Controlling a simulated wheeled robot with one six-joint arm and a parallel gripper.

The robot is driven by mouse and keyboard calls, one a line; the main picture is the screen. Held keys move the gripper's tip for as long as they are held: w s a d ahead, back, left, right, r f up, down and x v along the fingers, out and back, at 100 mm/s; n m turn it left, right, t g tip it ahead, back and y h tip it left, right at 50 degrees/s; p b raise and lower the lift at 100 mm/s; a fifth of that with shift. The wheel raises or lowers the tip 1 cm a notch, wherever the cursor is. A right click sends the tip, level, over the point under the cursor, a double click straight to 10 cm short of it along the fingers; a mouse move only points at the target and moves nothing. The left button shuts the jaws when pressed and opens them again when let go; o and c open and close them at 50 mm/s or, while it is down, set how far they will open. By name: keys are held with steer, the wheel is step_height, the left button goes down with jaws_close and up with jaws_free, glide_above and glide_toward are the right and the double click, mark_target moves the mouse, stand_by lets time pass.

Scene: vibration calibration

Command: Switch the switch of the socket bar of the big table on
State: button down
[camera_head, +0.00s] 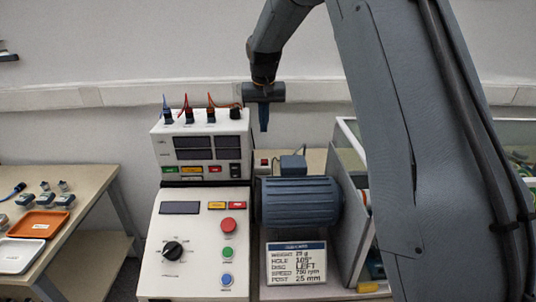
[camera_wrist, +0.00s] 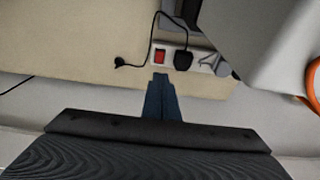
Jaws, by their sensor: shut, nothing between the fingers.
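The white socket bar (camera_wrist: 204,59) lies on the beige big table (camera_wrist: 80,50) in the wrist view. Its red switch (camera_wrist: 159,56) is at the bar's left end, beside a black plug (camera_wrist: 183,60). I cannot tell whether the switch is on or off. My gripper (camera_wrist: 160,77) is shut and empty, its tips just below the switch in this picture. Whether they touch it I cannot tell. In the head view my gripper (camera_head: 264,130) points down above the table's back, over the small red switch area (camera_head: 264,160). Most of the bar is hidden there.
A white instrument box (camera_head: 202,146) stands left of my gripper, with plugged cables on top. A control panel (camera_head: 197,240) and a blue-grey motor (camera_head: 300,201) stand nearer. A black cable (camera_wrist: 137,62) lies left of the socket bar. A side table (camera_head: 95,190) holds trays.

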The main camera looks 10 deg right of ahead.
steer(key=shift+f, duration=0.1)
steer(key=p, duration=0.4)
glide_toward(264, 160)
step_height(264, 160, down, 5)
steer(key=shift+s+r, duration=0.1)
steer(key=shift+s, duration=0.05)
steer(key=shift+f, duration=0.55)
steer(key=shift+f, duration=0.1)
steer(key=shift+s+f, duration=0.15)
steer(key=shift+f, duration=0.1)
steer(key=shift+a, duration=0.1)
steer(key=shift+w+r+b, duration=0.1)
steer(key=shift+w+b, duration=0.1)
steer(key=shift+b, duration=0.1)
steer(key=shift+w+r+b, duration=0.25)
steer(key=shift+w+b, duration=0.05)
steer(key=shift+w, duration=0.25)
steer(key=shift+d, duration=0.2)
